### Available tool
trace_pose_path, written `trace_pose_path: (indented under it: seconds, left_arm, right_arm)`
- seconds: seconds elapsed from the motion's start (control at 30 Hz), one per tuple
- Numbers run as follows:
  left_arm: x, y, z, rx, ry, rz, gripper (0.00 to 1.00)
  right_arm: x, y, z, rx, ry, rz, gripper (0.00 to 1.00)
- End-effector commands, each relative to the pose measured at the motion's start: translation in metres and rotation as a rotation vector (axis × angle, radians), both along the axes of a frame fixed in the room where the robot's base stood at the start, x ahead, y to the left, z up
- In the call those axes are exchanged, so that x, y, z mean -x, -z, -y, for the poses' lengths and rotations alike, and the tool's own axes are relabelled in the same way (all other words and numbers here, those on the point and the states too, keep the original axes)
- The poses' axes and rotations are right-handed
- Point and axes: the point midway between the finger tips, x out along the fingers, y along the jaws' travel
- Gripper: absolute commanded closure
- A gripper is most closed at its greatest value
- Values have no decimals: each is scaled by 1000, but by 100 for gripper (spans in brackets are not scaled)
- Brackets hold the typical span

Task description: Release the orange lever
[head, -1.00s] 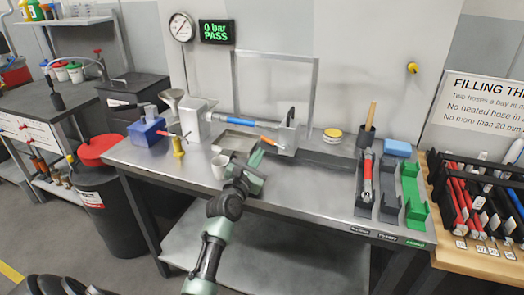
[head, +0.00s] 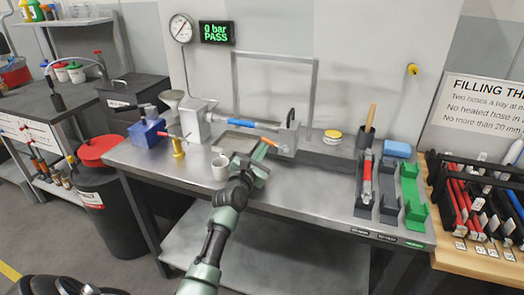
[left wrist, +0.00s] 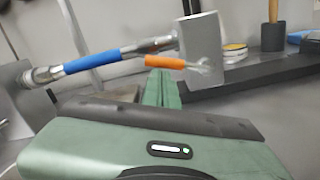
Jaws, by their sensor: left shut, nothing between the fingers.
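The orange lever (head: 268,141) sticks out from the grey end block (head: 288,138) on the bench's test rig. It also shows in the left wrist view (left wrist: 165,62), its orange grip pointing left from the block. A blue hose (head: 238,122) with metal ends runs from the left housing to this block, just above the lever. My left gripper (head: 262,153) is shut and empty, its green fingers (left wrist: 161,88) just below and in front of the lever. I cannot tell whether they touch it. My right gripper is not in view.
A white mug (head: 220,167) stands on the bench just left of my left gripper. A shallow tray (head: 235,140) lies behind it. A display (head: 217,32) reads 0 bar PASS. Grey and green racks (head: 413,190) stand at right; a red hose (head: 367,180) lies in one.

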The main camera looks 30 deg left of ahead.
Motion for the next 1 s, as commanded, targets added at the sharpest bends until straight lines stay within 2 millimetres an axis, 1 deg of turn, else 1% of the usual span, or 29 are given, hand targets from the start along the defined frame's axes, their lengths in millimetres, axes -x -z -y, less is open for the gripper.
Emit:
trace_pose_path:
  seconds: [0.27,0.47,0.67,1.0]
  left_arm:
    - [0,-5,0,-45,0,-10,100]
    - [0,-13,1,-131,0,-30,100]
    - [-1,-26,4,-289,-1,-68,100]
    - [-3,-44,13,-608,1,-145,100]
  right_arm:
    - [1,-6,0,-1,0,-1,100]
    - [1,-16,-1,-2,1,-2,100]
    - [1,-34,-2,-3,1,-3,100]
    - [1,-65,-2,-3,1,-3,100]
